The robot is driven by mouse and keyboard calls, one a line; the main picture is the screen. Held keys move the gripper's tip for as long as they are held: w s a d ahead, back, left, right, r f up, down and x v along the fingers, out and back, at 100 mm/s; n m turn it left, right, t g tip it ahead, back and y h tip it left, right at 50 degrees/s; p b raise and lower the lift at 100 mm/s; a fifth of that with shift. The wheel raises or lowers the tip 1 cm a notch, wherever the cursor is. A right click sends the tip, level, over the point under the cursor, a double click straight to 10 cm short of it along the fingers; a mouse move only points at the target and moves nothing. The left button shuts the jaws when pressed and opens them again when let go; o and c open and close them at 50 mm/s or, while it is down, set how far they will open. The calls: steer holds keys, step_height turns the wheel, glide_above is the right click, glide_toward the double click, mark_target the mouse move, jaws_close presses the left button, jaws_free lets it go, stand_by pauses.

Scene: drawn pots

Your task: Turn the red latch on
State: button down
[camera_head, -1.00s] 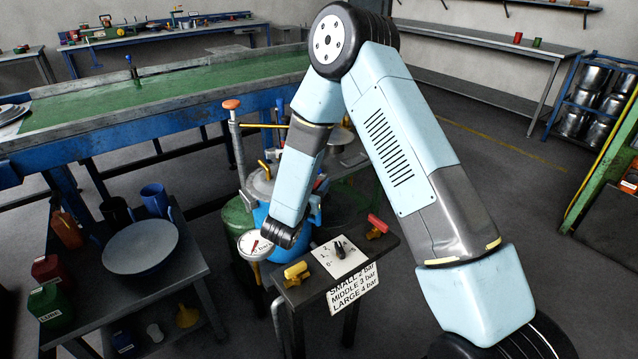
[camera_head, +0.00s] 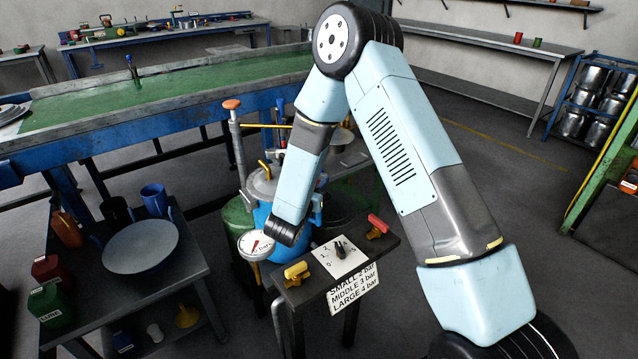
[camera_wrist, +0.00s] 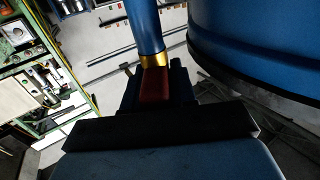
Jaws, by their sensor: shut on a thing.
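In the wrist view, my gripper (camera_wrist: 157,90) is shut on a red latch (camera_wrist: 154,82), with a dark jaw on each side of it. The latch meets a brass-coloured fitting (camera_wrist: 151,61) at the lower end of a blue pipe (camera_wrist: 143,28). Its far end and its exact turn angle are hidden by the jaws. In the head view, the blue pot (camera_head: 265,217) stands behind my forearm, and my gripper is hidden there. A round white gauge (camera_head: 250,248) with a red needle sits in front of the pot.
A small stand carries a yellow handle (camera_head: 296,272), a black knob (camera_head: 340,250) and a second red handle (camera_head: 377,227); a pressure sign (camera_head: 353,290) hangs on its front. A low table with a round pan (camera_head: 140,246) is at left. Open floor lies at right.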

steer(key=shift+r+n+y, duration=0.1)
steer(key=shift+n+y, duration=0.3)
steer(key=shift+y, duration=0.1)
steer(key=n+y, duration=0.1)
steer(key=y, duration=0.1)
steer(key=n+t+y, duration=0.1)
steer(key=n+y, duration=0.1)
steer(key=shift+t+y, duration=0.3)
steer(key=n+y, duration=0.2)
steer(key=y, duration=0.1)
steer(key=n+y, duration=0.2)
steer(key=y, duration=0.2)
steer(key=shift+w+d+n, duration=0.1)
steer(key=shift+n, duration=0.3)
steer(key=n+g+y, duration=0.2)
steer(key=y, duration=0.1)
steer(key=n+g+y, duration=0.2)
steer(key=n+y, duration=0.1)
steer(key=y, duration=0.1)
steer(key=shift+n+g+y, duration=2.1)
steer(key=shift+g, duration=0.7)
steer(key=shift+w, duration=0.1)
steer(key=c, duration=1.2)
jaws_free()
steer(key=shift+o, duration=1)
steer(key=shift+g, duration=0.3)
